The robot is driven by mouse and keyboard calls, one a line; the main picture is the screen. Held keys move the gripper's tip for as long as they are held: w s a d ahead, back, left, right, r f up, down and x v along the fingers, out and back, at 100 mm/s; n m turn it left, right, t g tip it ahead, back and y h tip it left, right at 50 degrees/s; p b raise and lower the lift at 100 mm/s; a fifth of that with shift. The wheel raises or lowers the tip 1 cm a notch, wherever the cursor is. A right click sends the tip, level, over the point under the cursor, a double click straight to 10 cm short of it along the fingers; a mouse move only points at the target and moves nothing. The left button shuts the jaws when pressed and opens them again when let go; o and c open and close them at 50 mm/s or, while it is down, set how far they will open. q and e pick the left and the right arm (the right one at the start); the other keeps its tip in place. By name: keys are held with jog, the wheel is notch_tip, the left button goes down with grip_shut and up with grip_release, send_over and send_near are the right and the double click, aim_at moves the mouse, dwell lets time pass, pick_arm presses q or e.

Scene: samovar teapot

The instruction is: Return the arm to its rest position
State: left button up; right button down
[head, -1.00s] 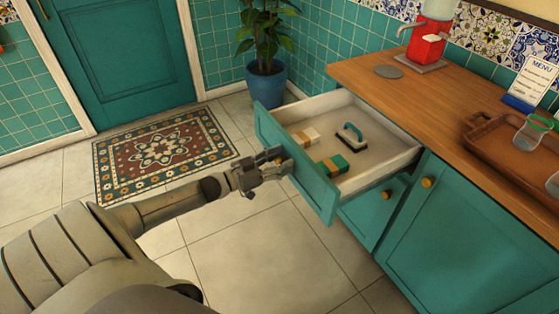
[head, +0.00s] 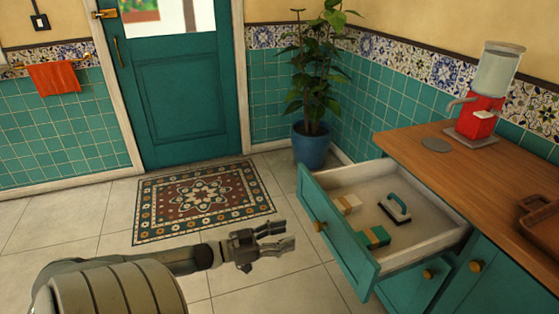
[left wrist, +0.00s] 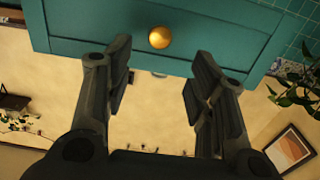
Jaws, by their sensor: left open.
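My left gripper (head: 272,243) is open and empty in the head view, over the floor to the left of the pulled-out teal drawer (head: 335,235). A gap shows between its fingers and the drawer's round brass knob (head: 320,226). In the left wrist view both fingers (left wrist: 158,85) are spread apart, with the drawer front (left wrist: 100,22) and its knob (left wrist: 159,37) beyond them and nothing between them. My left arm reaches in from the lower left. My right gripper is not in view.
The open drawer holds a brush-like item with a teal handle (head: 396,208) and small boxes (head: 373,238). A wooden counter (head: 450,165) with a red dispenser (head: 477,120) stands right. A potted plant (head: 311,145) is behind the drawer. A patterned rug (head: 205,200) lies on open floor.

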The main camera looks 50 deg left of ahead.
pick_arm(q)
jog(key=shift+s+a, duration=0.1)
jog(key=shift+s, duration=0.2)
dwell(0.4)
